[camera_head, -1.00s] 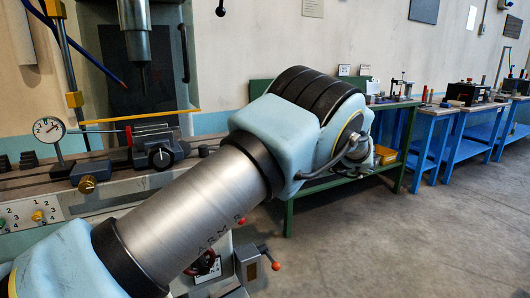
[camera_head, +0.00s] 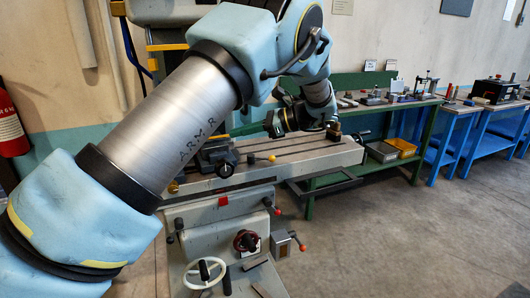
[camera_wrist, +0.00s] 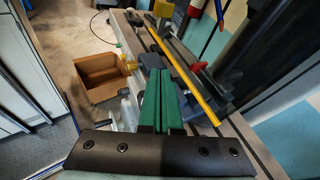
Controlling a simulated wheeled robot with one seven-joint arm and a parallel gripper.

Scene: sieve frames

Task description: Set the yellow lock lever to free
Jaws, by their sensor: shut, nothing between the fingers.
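A small yellow ball knob (camera_head: 272,158) on a thin stalk shows at the front edge of the milling machine's table in the head view; it looks like the lock lever, but its setting cannot be read. In the wrist view a yellow knob (camera_wrist: 131,65) shows left of my fingers; I cannot tell if it is the same one. My gripper (camera_wrist: 164,72) shows two green fingers shut together with nothing between them, above the machine table and apart from the knob. In the head view my wrist is over the table and my fingertips are not clear.
The machine table (camera_head: 310,158) carries a dark vise (camera_head: 218,157). A long yellow bar (camera_wrist: 185,75) runs beside my fingers. An open cardboard box (camera_wrist: 100,76) stands on the floor. A handwheel (camera_head: 205,273) and red-knobbed levers are below the table. Floor at right is clear.

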